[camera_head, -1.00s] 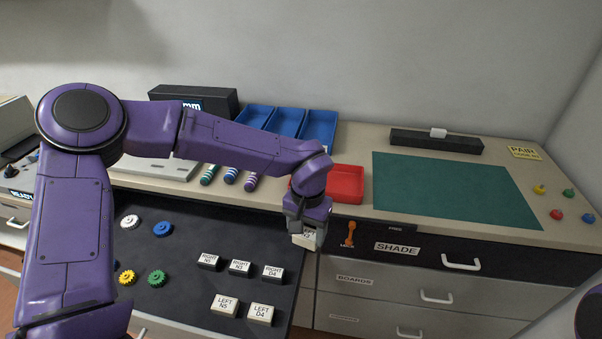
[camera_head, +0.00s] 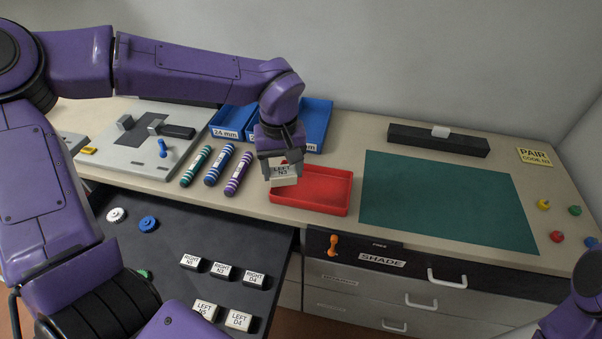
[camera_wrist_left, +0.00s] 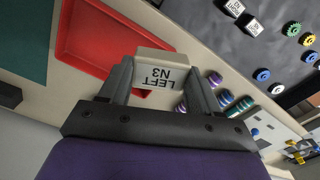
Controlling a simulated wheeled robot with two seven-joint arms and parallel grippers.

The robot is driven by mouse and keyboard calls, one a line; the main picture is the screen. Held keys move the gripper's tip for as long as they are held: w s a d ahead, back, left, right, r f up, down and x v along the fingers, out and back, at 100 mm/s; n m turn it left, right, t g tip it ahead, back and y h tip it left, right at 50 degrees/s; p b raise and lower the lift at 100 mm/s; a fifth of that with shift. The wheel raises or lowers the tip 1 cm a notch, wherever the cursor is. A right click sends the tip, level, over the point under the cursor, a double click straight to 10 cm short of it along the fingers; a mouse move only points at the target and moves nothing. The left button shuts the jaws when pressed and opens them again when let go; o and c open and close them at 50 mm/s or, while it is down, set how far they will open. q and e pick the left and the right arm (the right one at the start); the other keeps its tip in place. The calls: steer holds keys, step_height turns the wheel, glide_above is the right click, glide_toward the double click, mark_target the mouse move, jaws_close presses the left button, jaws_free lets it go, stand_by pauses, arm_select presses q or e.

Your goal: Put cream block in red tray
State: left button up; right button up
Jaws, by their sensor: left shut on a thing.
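My left gripper (camera_head: 282,166) is shut on a cream block (camera_head: 285,176) labelled "LEFT N3". In the left wrist view the block (camera_wrist_left: 160,72) sits between the two fingers (camera_wrist_left: 158,85), its label upside down. In the head view the gripper holds it over the left end of the red tray (camera_head: 335,206), above the tray. The red tray (camera_wrist_left: 87,68) is beside the block in the left wrist view and looks empty where it shows. Part of its left side is hidden behind the block. A piece of my right arm shows at the lower right; its gripper is out of view.
The open dark drawer (camera_head: 165,255) holds several labelled blocks (camera_head: 222,271) and gears (camera_head: 148,224).

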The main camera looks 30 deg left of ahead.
arm_select(q)
steer(key=w+f, duration=0.4)
steer(key=w+f+p, duration=0.1)
steer(key=w+f, duration=0.1)
steer(key=shift+w+a, duration=0.2)
steer(key=shift+a, duration=0.1)
step_height(320, 180, down, 3)
steer(key=shift+w+f+p, duration=0.15)
steer(key=shift+p, duration=0.75)
steer(key=shift+w+f, duration=0.15)
steer(key=shift+f, duration=0.15)
steer(key=shift+f, duration=0.1)
steer(key=o, duration=0.8)
steer(key=shift+c, duration=0.2)
step_height(320, 180, up, 12)
steer(key=b, duration=0.2)
steer(key=shift+b, duration=0.3)
